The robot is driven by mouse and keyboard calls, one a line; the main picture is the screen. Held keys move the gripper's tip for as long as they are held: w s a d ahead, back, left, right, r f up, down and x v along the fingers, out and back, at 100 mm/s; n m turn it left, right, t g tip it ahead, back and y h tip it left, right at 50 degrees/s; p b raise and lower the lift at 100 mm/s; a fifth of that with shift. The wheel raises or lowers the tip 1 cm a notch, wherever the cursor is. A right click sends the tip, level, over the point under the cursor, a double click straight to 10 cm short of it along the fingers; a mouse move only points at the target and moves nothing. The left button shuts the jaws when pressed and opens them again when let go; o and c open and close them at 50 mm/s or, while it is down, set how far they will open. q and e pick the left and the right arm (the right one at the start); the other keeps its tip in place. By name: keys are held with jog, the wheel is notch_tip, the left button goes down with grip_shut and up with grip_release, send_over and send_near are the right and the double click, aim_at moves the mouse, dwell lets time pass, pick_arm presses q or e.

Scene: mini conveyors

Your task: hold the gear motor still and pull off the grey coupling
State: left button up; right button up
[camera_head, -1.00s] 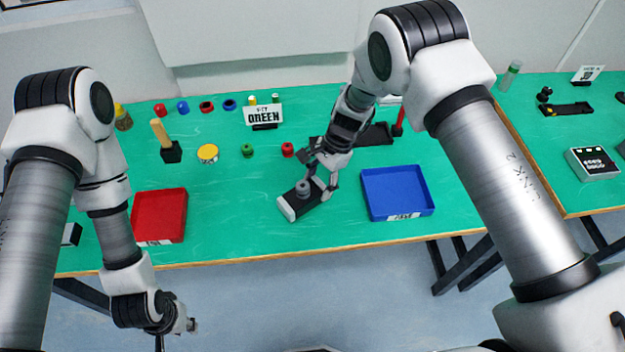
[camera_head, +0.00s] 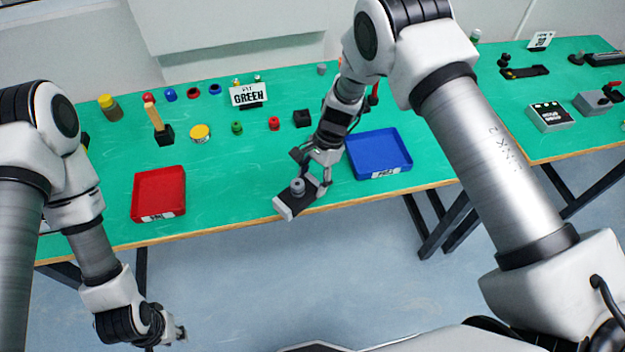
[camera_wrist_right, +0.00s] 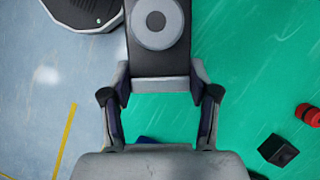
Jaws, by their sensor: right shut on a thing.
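The gear motor (camera_head: 301,199) is a dark block with a light grey end, at the table's front edge in the head view. The grey coupling (camera_head: 297,186) is a round stepped piece on top of it. In the right wrist view the motor (camera_wrist_right: 160,62) lies between my fingers, with the coupling (camera_wrist_right: 158,22) at the top of the picture. My right gripper (camera_wrist_right: 161,84) is shut on the motor's near end. The motor appears raised, partly over the floor. My left gripper (camera_head: 180,334) hangs low in front of the table, apart from the motor; its jaws are too small to read.
A red tray (camera_head: 140,211) stands left and a blue tray (camera_head: 405,166) right of the motor. Behind are a sign (camera_head: 248,95), a wooden-handled tool (camera_head: 153,117), a yellow-topped piece (camera_head: 200,132) and small coloured rings. The table between the red tray and motor is clear.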

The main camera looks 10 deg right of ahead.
jog(key=shift+w+f+b, duration=0.15)
jog(key=shift+w+b, duration=0.25)
jog(key=shift+w, duration=0.05)
jog(key=shift+w+d+f+b, duration=0.1)
jog(key=shift+w+f+b, duration=0.1)
jog(key=shift+w+b, duration=0.25)
jog(key=shift+w+d+f+b, duration=0.1)
jog(key=shift+w+f+b, duration=0.15)
jog(key=shift+w, duration=0.4)
jog(key=shift+w+b, duration=0.7)
jog(key=shift+w, duration=0.05)
jog(key=w+b, duration=0.2)
jog(key=w, duration=0.1)
jog(key=shift+d+f+b, duration=0.1)
jog(key=shift+f+b, duration=0.25)
jog(key=shift+f, duration=0.05)
jog(key=w+b, duration=0.2)
jog(key=b, duration=0.1)
jog(key=w+f+b, duration=0.1)
jog(key=w+b, duration=0.2)
jog(key=b, duration=0.1)
jog(key=shift+w+d+f, duration=0.15)
jog(key=shift+w, duration=0.15)
jog(key=w+b, duration=0.1)
jog(key=b, duration=0.1)
jog(key=shift+w+d+f+b, duration=0.1)
jog(key=shift+w+f+b, duration=0.1)
jog(key=shift+w+b, duration=0.2)
jog(key=shift+w+r, duration=0.1)
jog(key=shift+r, duration=0.1)
